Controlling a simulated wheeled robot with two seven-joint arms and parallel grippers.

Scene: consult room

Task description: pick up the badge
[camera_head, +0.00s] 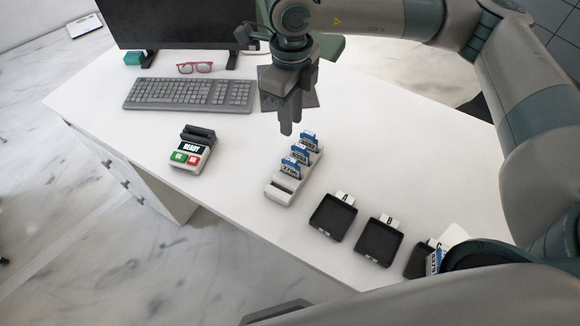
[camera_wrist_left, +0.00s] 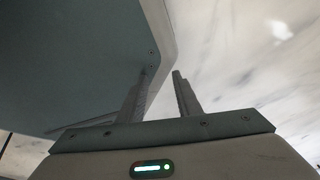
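Three white badges with blue tops stand upright in a white slotted rack (camera_head: 281,194) on the desk. The nearest badge (camera_head: 291,168) shows its number most clearly, the middle badge (camera_head: 300,152) is behind it, and the far badge (camera_head: 308,139) is at the back. Another blue-and-white badge (camera_head: 433,262) is at the tray marked C, partly hidden by my arm. My right gripper (camera_head: 291,127) points down just above and beyond the rack's far end, with no badge visible in it. Its fingers look close together. My left gripper (camera_wrist_left: 161,73) shows a gap between its fingers and is empty.
Black trays A (camera_head: 333,217), B (camera_head: 379,241) and C (camera_head: 418,262) line the desk's near right edge. A small terminal (camera_head: 193,147) reading READY stands left of the rack. A keyboard (camera_head: 189,94), red glasses (camera_head: 195,67) and monitor (camera_head: 180,22) are behind. The desk between terminal and rack is clear.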

